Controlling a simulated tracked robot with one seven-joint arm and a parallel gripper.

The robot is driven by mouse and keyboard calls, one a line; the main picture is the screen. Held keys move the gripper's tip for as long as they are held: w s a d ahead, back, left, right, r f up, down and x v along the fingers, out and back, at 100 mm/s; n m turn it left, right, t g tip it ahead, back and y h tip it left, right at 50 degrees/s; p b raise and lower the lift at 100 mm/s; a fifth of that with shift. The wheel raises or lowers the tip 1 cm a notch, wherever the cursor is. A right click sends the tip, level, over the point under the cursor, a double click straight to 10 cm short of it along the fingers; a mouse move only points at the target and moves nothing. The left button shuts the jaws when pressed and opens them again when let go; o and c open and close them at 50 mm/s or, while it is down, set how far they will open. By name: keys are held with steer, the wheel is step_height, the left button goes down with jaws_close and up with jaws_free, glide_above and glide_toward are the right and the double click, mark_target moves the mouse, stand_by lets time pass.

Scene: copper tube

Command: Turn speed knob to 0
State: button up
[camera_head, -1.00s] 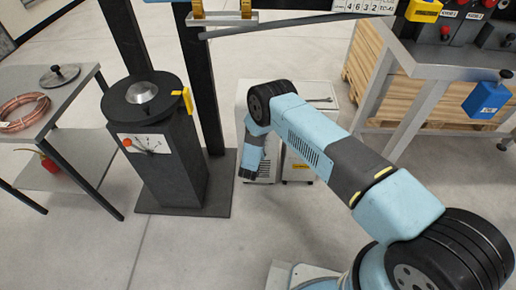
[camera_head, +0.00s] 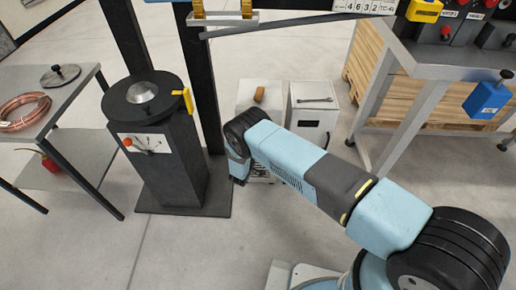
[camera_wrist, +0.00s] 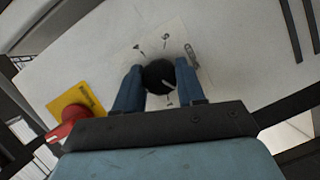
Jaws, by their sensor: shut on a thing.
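The speed knob (camera_wrist: 158,77) is a round black dial with a pale mark on a white panel in the wrist view. Small printed figures surround it, too blurred to read surely. My gripper (camera_wrist: 158,80) has a blue finger on each side of the knob and is shut on it. The pale mark sits at the knob's lower right. In the head view my wrist hangs beside the left white cabinet (camera_head: 262,95); the knob is hidden there.
A red button (camera_wrist: 70,122) on a yellow plate (camera_wrist: 77,107) sits left of my gripper. A second white cabinet (camera_head: 314,112) stands to the right. A black pedestal (camera_head: 165,165) with a dial is left of my arm.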

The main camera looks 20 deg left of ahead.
steer(key=shift+s+a+f+n, duration=0.1)
steer(key=shift+s+f+n, duration=0.05)
steer(key=shift+n, duration=0.35)
steer(key=o, duration=1.1)
steer(key=shift+c, duration=0.2)
steer(key=s+a+r, duration=0.1)
steer(key=s+a, duration=0.1)
steer(key=s, duration=1.1)
steer(key=shift+s+r, duration=0.15)
steer(key=shift+s, duration=0.05)
